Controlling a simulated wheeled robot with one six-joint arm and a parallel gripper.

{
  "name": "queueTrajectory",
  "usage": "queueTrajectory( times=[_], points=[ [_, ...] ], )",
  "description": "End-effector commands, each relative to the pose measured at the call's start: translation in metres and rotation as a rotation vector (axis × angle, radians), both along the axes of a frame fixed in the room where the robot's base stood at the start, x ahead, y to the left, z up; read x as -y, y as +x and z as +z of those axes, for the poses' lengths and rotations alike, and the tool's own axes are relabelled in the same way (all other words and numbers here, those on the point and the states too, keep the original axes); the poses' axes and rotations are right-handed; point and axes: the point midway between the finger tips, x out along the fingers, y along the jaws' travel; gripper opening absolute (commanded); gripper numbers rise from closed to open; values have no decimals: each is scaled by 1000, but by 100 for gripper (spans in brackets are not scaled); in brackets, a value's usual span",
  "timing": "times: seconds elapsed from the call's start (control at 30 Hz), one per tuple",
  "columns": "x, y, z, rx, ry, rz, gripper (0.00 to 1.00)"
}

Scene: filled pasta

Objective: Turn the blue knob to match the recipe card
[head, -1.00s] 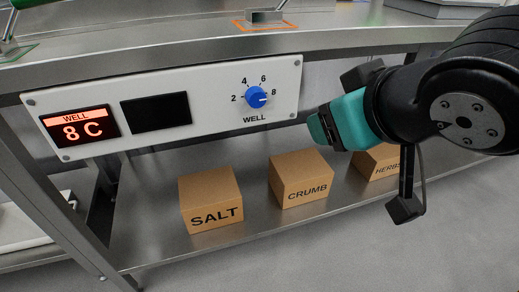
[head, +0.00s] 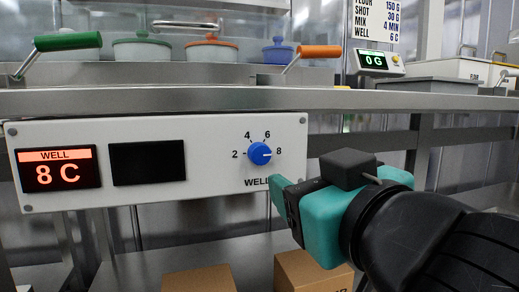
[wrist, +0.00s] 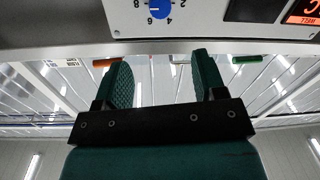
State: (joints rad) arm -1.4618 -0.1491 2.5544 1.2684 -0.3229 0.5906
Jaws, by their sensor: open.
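The blue knob (head: 259,153) is on a white panel (head: 215,130) with marks 2, 4, 6 and 8. Its white line points right, at 8. The red WELL display (head: 58,170) reads 8 C. The recipe card (head: 376,22) at top right is cut off by the frame edge; its WELL line reads 6 C. My gripper (head: 284,205) is below and right of the knob, apart from it. In the wrist view my gripper (wrist: 162,75) is open and empty, with the knob (wrist: 159,9) beyond its fingertips, upside down at the top edge.
A dark blank display (head: 148,163) sits between the WELL display and the knob. A steel counter edge (head: 200,100) runs above the panel. Lidded pots (head: 211,50) stand behind it. Cardboard boxes (head: 312,272) sit on the shelf below. A scale (head: 376,62) reads 0 G.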

Motion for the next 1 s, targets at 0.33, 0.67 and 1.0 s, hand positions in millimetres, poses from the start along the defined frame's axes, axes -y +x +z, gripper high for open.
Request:
queueTrajectory(
  times=[0.33, 0.67, 1.0],
  points=[
    [-21, 68, 1, -6, -2, -8, 64],
    [-41, 123, 0, -3, -1, -3, 64],
    [-46, 133, -1, -4, -2, 0, 64]
  ],
)
